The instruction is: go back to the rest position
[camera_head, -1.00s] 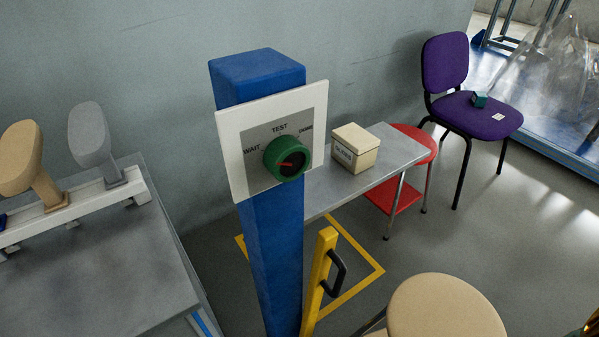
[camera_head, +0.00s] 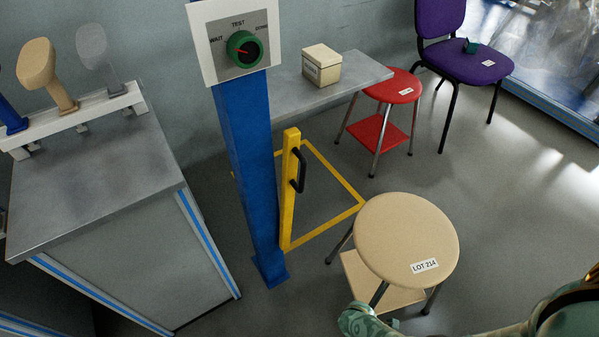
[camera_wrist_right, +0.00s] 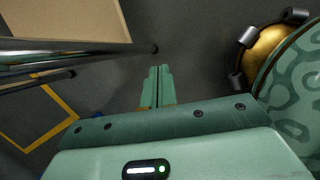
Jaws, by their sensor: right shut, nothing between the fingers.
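My right gripper (camera_wrist_right: 157,85) shows in the right wrist view with its two green fingers together and nothing between them. It points over bare grey floor. Beside it on the left are metal stool legs (camera_wrist_right: 70,52) and a beige board (camera_wrist_right: 75,18), apart from the fingers. In the head view, parts of my right arm come in at the bottom right, close to the beige stool (camera_head: 405,235) labelled LOT 214; whether they touch it I cannot tell. My left gripper is in neither view.
A blue post (camera_head: 248,165) carries a dial panel with a green knob (camera_head: 244,48). A yellow post (camera_head: 289,190) with a black handle stands beside it. A grey cabinet (camera_head: 110,200) is on the left. A red stool (camera_head: 392,87) and purple chair (camera_head: 465,62) stand behind. Floor at right is clear.

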